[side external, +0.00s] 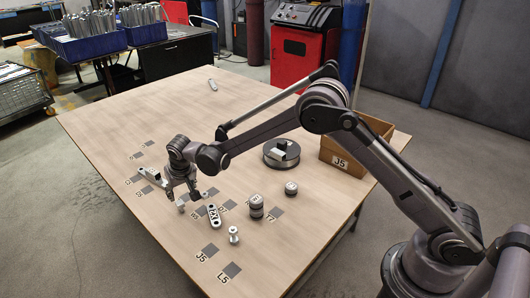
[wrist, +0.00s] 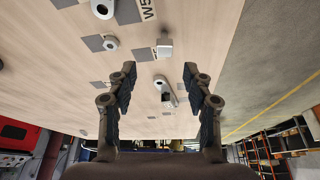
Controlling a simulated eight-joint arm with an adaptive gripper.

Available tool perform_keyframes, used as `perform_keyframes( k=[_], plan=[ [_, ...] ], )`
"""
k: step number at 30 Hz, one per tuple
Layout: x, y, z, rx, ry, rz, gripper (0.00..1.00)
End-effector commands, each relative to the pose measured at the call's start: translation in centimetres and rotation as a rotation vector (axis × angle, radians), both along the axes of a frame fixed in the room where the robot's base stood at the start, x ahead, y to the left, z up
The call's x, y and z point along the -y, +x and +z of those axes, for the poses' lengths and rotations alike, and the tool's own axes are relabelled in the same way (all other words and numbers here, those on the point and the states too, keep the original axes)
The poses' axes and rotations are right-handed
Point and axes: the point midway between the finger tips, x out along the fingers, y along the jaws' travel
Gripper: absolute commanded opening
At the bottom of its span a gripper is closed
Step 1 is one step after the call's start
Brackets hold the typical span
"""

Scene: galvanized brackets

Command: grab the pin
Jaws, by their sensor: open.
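My gripper (side external: 182,192) hangs low over the left part of the table with its fingers apart. It also shows in the wrist view (wrist: 160,88), with nothing between the fingertips. A silver piece with a rounded, holed end (wrist: 163,86) lies below and between the fingers; it shows left of my gripper as a long bracket (side external: 151,176). A small silver square-topped piece (wrist: 164,47) stands just ahead of the fingertips. A silver flanged, spool-like piece (side external: 233,235) stands near the front. A slim silver rod (side external: 213,85) lies far back. I cannot tell which is the pin.
The table's (side external: 150,115) back is mostly clear.

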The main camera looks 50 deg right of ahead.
Motion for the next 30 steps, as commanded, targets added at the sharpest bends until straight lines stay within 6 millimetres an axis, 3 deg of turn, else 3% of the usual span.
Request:
perform_keyframes(
  k=[9,17,30],
  plan=[
    [0.3,1.6,-3.8,0.000,0.001,0.001,0.51],
    [0.3,2.1,-5.1,0.000,0.001,0.001,0.51],
    [0.0,3.8,-9.1,0.000,0.001,0.001,0.51]
  ],
)
